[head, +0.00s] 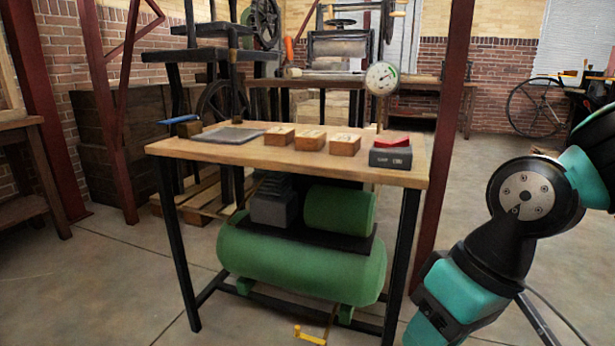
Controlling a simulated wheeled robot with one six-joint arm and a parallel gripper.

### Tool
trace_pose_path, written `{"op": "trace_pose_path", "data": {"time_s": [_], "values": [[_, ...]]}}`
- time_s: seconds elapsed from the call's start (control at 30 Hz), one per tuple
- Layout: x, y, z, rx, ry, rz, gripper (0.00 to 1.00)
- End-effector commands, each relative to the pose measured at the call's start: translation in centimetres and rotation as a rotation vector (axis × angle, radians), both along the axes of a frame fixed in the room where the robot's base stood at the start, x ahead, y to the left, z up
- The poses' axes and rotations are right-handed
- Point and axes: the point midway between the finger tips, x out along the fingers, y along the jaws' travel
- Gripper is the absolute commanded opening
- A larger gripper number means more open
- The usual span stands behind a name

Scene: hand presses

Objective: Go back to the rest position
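My arm (523,197) is at the right of the head view, its teal and black links bent and reaching down past the bottom edge. My gripper is not in the picture, so I cannot see its fingers or whether it holds anything. The arm is to the right of a wooden-topped table (240,151) and appears apart from it.
A green compressor (300,262) sits beneath. A red post (447,130) stands behind.

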Motion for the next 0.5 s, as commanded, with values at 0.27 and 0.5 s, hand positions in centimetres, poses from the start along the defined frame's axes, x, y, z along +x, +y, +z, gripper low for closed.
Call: {"op": "trace_pose_path", "data": {"time_s": [0.27,0.5], "values": [[-5.3,-1.4,6.3,0.0,-0.052,0.127,0.33],[-5.1,-1.3,11.8,-0.001,-0.049,0.124,0.33]]}}
